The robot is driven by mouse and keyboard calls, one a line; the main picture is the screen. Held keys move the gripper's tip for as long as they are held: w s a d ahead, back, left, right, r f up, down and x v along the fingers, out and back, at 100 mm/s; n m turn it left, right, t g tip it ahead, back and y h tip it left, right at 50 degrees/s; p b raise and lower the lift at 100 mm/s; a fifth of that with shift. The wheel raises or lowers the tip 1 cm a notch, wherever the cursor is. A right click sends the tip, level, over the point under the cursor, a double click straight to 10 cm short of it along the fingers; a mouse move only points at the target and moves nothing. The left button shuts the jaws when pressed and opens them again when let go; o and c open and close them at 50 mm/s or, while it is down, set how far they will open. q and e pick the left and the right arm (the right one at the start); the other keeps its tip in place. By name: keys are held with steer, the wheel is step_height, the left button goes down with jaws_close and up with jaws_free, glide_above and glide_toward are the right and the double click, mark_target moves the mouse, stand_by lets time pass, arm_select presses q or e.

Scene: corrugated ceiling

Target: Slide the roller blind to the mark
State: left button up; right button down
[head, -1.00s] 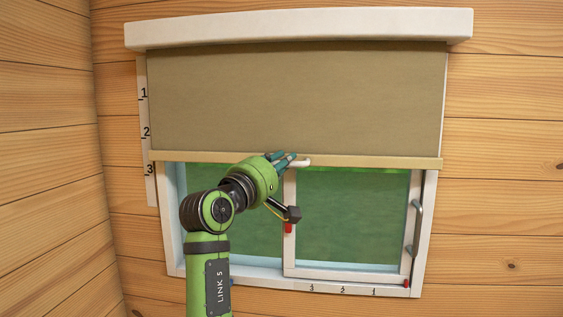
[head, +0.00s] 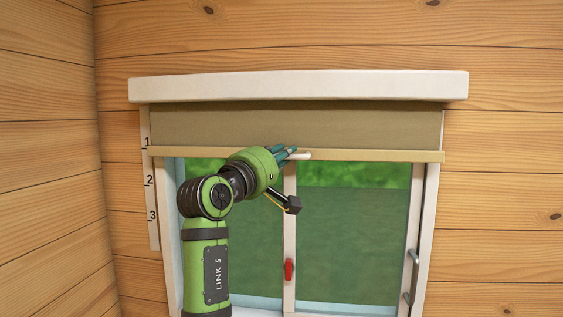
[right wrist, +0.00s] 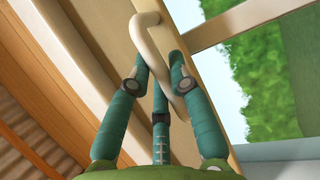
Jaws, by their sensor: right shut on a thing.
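The tan roller blind (head: 330,127) hangs from a white top box over the window. Its pale bottom bar (head: 385,156) lies level, just below the number 1 on the white scale strip (head: 152,198) at the left, above 2 and 3. My right gripper (head: 287,154) is at the middle of the bar, shut on the white pull handle (head: 303,156). In the right wrist view the teal fingers (right wrist: 160,72) close around the looped handle (right wrist: 150,42). My left gripper is not in view.
The window below has a red latch (head: 289,270) on its middle post and a grey handle (head: 412,257) at the right. The white top box (head: 300,87) sits above the blind. Wooden plank walls (head: 50,180) surround it.

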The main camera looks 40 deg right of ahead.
steer(key=c, duration=1.1)
jaws_free()
steer(key=v, duration=1.2)
steer(key=shift+w+f, duration=0.1)
steer(key=shift+w, duration=0.05)
